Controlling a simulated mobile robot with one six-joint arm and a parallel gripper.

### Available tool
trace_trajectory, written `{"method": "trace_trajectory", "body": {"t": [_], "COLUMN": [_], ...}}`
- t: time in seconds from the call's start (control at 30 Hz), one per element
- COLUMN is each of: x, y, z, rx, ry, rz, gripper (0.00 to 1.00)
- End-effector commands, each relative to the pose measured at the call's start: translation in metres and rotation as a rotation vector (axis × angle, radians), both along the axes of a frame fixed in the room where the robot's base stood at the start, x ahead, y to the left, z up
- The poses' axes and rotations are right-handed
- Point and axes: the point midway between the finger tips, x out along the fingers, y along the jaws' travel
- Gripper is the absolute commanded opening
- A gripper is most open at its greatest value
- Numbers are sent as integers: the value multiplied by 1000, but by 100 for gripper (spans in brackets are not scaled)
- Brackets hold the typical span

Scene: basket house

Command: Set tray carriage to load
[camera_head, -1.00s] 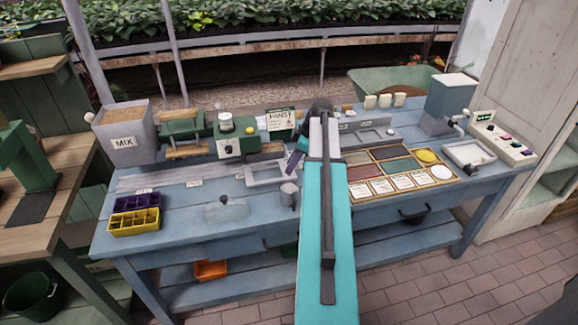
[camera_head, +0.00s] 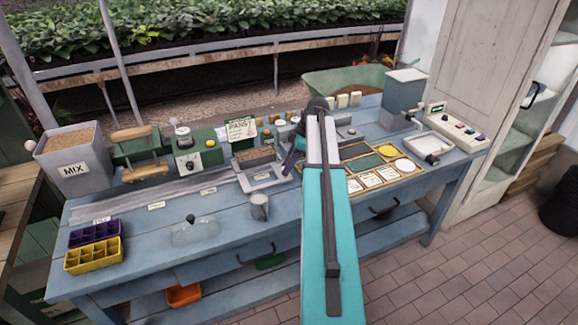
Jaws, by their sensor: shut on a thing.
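The tray carriage (camera_head: 262,178) is a pale grey open frame on the long rail (camera_head: 130,203) along the blue bench. It is at the right part of the rail, right of two small white labels (camera_head: 208,191) whose text is too small to read. My gripper (camera_head: 289,163), with dark purple fingers, is at the carriage's right side and is shut on it. The exact grip is partly hidden by my arm. A purple cell tray (camera_head: 95,233) and a yellow cell tray (camera_head: 93,256) are at the bench's left end.
Behind the rail stand the MIX hopper (camera_head: 72,165), a green machine (camera_head: 197,160) and a PANSY sign (camera_head: 241,130). A metal cup (camera_head: 259,207) and a clear dome (camera_head: 195,230) are in front. Seed cards (camera_head: 375,178) and a button panel (camera_head: 463,125) are right.

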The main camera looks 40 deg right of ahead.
Motion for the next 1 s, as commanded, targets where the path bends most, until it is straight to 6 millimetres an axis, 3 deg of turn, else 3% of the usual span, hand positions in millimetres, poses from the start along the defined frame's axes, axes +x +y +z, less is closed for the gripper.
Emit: {"method": "trace_trajectory", "body": {"t": [0.37,0.4,0.5,1.0], "x": [3,4,5,6], "y": [1,1,4,6], "z": [1,1,1,5], "rx": [-16,-16,-14,-8], "ry": [6,6,5,6], "rz": [9,10,14,20], "gripper": [0,28,44,44]}}
